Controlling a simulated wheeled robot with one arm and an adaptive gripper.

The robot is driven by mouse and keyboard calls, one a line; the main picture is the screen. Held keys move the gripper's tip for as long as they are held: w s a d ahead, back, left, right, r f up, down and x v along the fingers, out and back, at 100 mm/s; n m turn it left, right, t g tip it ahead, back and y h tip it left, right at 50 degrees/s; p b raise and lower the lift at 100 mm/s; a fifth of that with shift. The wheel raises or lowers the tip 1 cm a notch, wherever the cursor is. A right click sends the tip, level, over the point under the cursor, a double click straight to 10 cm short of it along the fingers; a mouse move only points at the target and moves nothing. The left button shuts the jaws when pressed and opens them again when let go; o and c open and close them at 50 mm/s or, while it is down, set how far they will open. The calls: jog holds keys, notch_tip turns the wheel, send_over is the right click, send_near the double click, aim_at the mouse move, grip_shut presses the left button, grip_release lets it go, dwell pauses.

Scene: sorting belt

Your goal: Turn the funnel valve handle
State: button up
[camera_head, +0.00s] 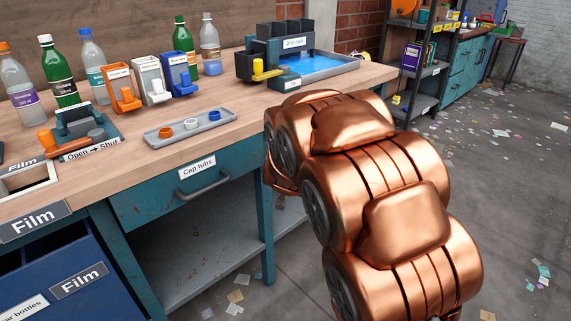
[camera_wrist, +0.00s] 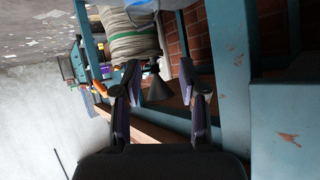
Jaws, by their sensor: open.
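No part is labelled as a funnel valve, so I cannot tell which handle it is. In the head view, a teal fixture (camera_head: 72,120) at the left of the bench carries an "Open → Shut" label (camera_head: 90,149). A yellow handle (camera_head: 262,73) stands at the left of the drip rack (camera_head: 285,45). My gripper (camera_wrist: 160,77) is open in the wrist view, with a grey cone (camera_wrist: 158,90), perhaps a funnel, seen between its fingers. Contact is not visible. The arm hides the gripper in the head view.
A drawer (camera_head: 190,185) is below. In the wrist view, teal posts (camera_wrist: 233,60) and a wrapped bale (camera_wrist: 130,35) surround the cone. Floor at right is open.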

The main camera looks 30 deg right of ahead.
jog(key=shift+s+a+r+n+y, duration=0.15)
jog(key=shift+s+a+y, duration=0.1)
jog(key=shift+a, duration=0.3)
jog(key=shift+s+a+n+y, duration=0.15)
jog(key=shift+s+a+y, duration=0.1)
jog(key=shift+a, duration=0.25)
jog(key=shift+c, duration=0.3)
